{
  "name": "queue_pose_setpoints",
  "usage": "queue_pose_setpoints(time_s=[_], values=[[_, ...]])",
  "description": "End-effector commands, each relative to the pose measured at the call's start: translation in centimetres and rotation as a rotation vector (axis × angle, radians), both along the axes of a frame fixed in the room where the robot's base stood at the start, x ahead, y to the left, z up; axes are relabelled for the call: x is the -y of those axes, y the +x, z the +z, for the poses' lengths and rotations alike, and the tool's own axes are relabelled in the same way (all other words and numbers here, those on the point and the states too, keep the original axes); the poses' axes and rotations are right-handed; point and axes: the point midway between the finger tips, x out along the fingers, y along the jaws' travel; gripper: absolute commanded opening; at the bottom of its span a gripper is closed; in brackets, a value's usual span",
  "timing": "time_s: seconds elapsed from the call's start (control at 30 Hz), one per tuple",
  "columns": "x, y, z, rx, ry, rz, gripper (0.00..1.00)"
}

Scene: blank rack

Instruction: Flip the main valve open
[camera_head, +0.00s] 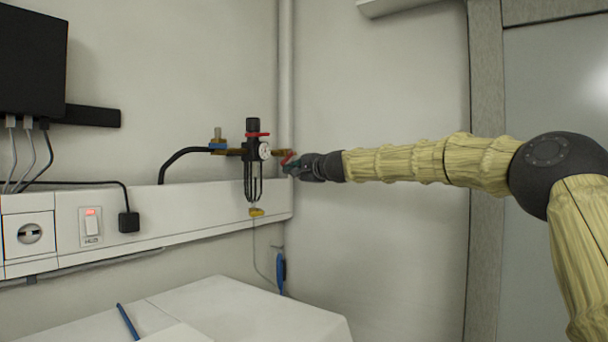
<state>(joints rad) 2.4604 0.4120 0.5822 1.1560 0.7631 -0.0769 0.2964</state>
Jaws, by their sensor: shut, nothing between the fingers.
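A brass pipe fitting with a small red handle (287,157) sits at the right end of the air line on the wall. My gripper (293,168) is shut at this red handle, seen small and from the side. It overlaps the handle in the picture; I cannot tell whether they touch. To the left stands a black regulator (252,150) with a red ring and a round white gauge (264,151). Further left is a brass valve with a blue part (218,146). Nothing labels which is the main valve. The handle's position is partly hidden by my gripper.
A white wall trunking (190,211) with a lit red switch (91,221) runs below the air line. A black hose (178,158) enters it. A vertical pipe (286,70) stands behind the fitting. A white table (250,310) is below. The wall beneath my arm is clear.

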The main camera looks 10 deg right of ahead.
Motion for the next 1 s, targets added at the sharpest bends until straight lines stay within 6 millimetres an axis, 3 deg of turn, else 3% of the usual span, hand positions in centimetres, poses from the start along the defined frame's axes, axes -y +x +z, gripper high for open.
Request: queue_pose_setpoints(time_s=[0.27, 0.53, 0.83, 1.0], values=[[-0.6, -0.9, 1.2, 0.001, -0.001, -0.003, 0.0], [0.6, -1.6, 2.1, -0.018, 0.021, -0.018, 0.0], [0.7, -1.5, 1.3, -0.019, 0.022, -0.019, 0.0], [0.9, -1.4, -0.1, -0.019, 0.022, -0.019, 0.0]])
